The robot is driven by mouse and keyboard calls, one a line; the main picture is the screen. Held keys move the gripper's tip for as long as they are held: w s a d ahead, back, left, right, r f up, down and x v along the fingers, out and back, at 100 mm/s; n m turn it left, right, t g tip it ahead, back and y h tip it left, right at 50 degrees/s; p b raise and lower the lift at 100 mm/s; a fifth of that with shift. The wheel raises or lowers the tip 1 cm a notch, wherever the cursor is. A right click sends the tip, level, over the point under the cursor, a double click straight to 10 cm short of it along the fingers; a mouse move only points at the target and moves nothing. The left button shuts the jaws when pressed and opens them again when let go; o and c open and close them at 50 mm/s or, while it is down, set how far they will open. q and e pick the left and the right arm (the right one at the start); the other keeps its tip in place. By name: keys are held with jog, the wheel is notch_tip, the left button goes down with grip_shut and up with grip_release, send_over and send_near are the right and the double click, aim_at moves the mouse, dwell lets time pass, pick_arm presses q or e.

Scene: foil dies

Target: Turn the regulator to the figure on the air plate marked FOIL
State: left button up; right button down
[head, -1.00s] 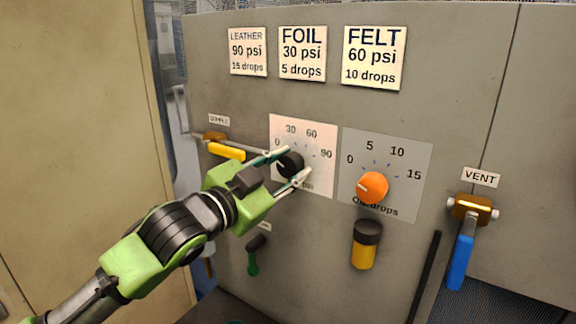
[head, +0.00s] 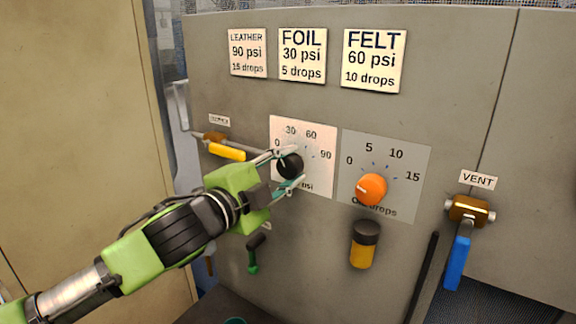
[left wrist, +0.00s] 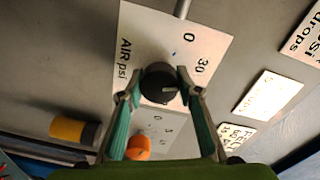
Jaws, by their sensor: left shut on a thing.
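The black regulator knob (head: 290,165) sits on the white air dial, AIR psi (head: 322,180), marked 0, 30, 60 and 90. My left gripper (head: 288,169) is shut on the knob, with a finger on each side. In the left wrist view the knob (left wrist: 158,84) is between the fingertips. Its pale pointer line points right there, to the side of the 30; I cannot tell the exact reading. The plate marked FOIL (head: 302,55) reads 30 psi, 5 drops. My right gripper is not in view.
The LEATHER plate (head: 248,53) and FELT plate (head: 374,60) flank FOIL. The orange oil drops knob (head: 371,189) is close on the right. A yellow-handled valve (head: 226,152) is close on the left. The blue-handled VENT valve (head: 458,262) is far right.

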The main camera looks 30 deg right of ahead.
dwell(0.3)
pick_arm(q)
jog(key=o, duration=1.1)
jog(key=v, duration=1.2)
jog(key=shift+d, duration=0.1)
